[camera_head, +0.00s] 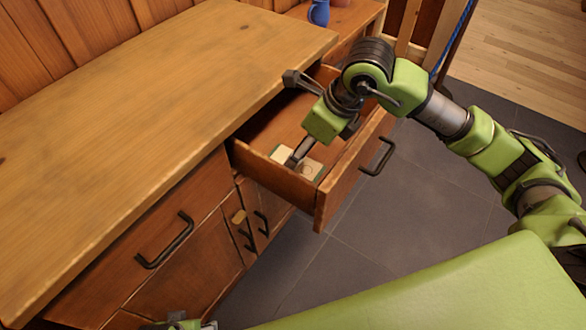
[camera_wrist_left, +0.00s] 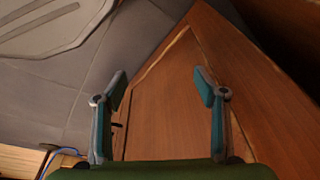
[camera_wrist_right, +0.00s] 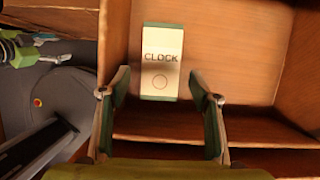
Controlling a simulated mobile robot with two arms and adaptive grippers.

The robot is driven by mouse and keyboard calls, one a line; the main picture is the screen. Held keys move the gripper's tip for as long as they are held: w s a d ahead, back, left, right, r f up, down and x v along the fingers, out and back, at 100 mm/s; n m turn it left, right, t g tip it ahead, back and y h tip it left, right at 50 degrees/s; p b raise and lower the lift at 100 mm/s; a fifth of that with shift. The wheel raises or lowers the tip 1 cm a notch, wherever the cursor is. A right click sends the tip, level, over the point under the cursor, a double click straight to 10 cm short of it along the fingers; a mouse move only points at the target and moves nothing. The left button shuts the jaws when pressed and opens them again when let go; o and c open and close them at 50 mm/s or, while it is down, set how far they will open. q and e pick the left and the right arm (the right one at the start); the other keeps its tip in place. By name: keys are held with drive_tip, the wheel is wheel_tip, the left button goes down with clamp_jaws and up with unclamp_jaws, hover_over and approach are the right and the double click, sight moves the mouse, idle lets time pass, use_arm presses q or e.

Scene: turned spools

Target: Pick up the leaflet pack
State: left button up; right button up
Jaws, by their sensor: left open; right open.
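The leaflet pack (camera_head: 311,168) is a cream, flat box with green ends, lying in the open drawer. In the right wrist view the pack (camera_wrist_right: 162,68) shows the word CLOCK and a circle, and lies ahead of the fingers. My right gripper (camera_wrist_right: 160,92) is open, reaching down into the drawer, with one finger on each side of the pack's near end; I see no contact. In the head view, a finger partly covers the pack. My left gripper (camera_wrist_left: 160,90) is open and empty, low in front of a wooden cabinet front.
The open drawer (camera_head: 338,188) has wooden walls and a dark handle (camera_head: 378,157). The wooden counter (camera_head: 150,110) overhangs at left. A blue object (camera_head: 318,13) stands behind. Grey floor tiles (camera_head: 420,195) are clear at right.

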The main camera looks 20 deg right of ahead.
drive_tip(key=x, duration=0.7)
drive_tip(key=shift+w+f+b, duration=0.1)
drive_tip(key=shift+w+b, duration=0.1)
drive_tip(key=shift+b, duration=0.2)
use_arm(q)
drive_tip(key=r, duration=0.3)
drive_tip(key=shift+w+r, duration=0.1)
drive_tip(key=shift+w, duration=0.1)
use_arm(e)
drive_tip(key=c, duration=1)
